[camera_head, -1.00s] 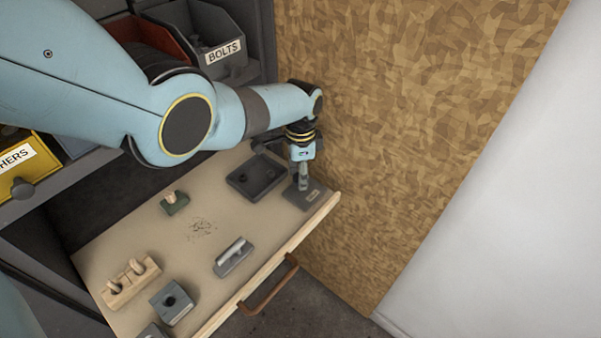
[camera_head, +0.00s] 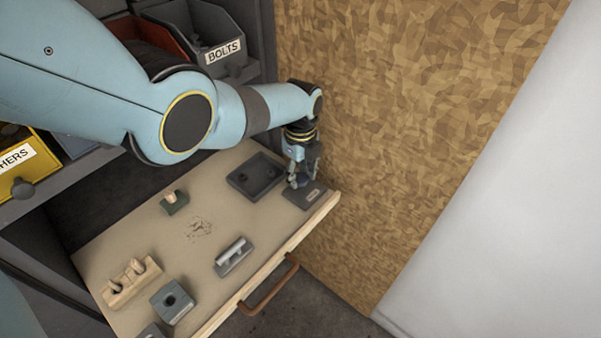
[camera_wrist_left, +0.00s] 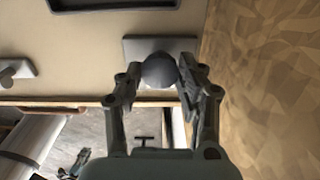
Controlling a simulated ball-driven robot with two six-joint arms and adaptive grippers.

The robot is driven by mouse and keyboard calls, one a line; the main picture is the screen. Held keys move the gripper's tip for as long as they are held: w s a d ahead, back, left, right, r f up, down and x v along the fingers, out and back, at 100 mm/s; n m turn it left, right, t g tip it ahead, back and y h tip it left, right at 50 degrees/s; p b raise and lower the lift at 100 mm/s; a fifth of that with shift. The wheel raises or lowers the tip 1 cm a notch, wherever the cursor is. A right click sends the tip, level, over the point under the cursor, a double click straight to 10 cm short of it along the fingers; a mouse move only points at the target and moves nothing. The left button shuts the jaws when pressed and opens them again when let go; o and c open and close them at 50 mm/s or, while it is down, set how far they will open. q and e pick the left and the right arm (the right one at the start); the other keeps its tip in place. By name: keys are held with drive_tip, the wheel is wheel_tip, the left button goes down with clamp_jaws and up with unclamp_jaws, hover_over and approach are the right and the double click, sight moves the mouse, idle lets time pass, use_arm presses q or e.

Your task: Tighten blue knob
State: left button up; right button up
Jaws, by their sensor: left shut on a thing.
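The knob (camera_wrist_left: 159,70) is a round, blue-grey ball between my left gripper's fingers in the left wrist view. It stands over a grey plate (camera_head: 314,197) with a small label, at the right corner of the wooden drawer board. In the head view my left gripper (camera_head: 300,178) points down at this plate, and its fingers largely hide the knob. My left gripper, also in the left wrist view (camera_wrist_left: 162,82), is shut on the knob. The knob's stem is hidden, so I cannot tell how far it is screwed in.
A dark square tray (camera_head: 243,181) lies just left of the plate. A grey block with a metal bar (camera_head: 233,256), a wooden peg block (camera_head: 130,284) and other fixtures sit on the board (camera_head: 205,205). A plywood wall (camera_head: 390,130) rises close on the right.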

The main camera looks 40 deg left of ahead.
sight(301, 177)
use_arm(q)
drive_tip(key=m, duration=0.6)
drive_tip(key=shift+w+r+m, duration=0.2)
drive_tip(key=shift+m, duration=0.1)
idle(0.3)
drive_tip(key=o, duration=1)
drive_tip(key=shift+o, duration=0.8)
drive_tip(key=shift+s+f, duration=0.1)
drive_tip(key=shift+s, duration=0.05)
wheel_tip(301, 177, up, 12)
